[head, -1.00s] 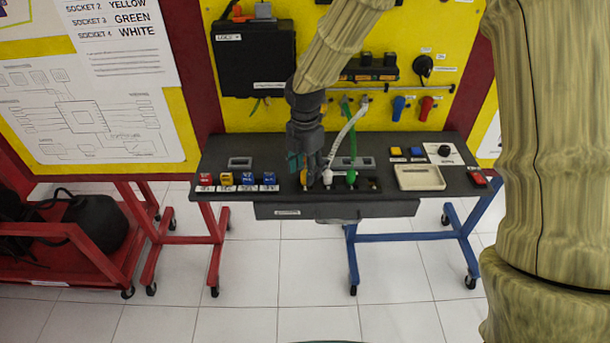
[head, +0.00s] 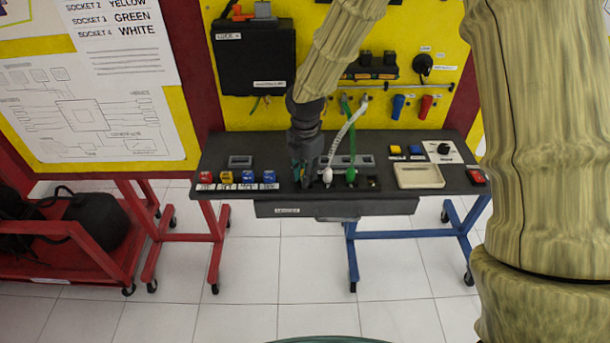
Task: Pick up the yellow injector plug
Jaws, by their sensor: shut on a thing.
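My gripper (head: 304,183) points down at the desk's socket row, at the left end beside the white plug. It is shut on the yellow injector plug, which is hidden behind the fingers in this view. The white plug (head: 328,177) with its white cable is just right of the gripper. The green plug (head: 350,176) with its green cable is further right. I cannot tell whether the yellow plug is clear of its socket.
The dark desk (head: 217,158) carries several small coloured labelled blocks (head: 248,178) at left. At right are a beige tray (head: 420,177), a black knob (head: 444,150) and a red switch (head: 476,176). A black box (head: 253,60) hangs on the yellow panel behind.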

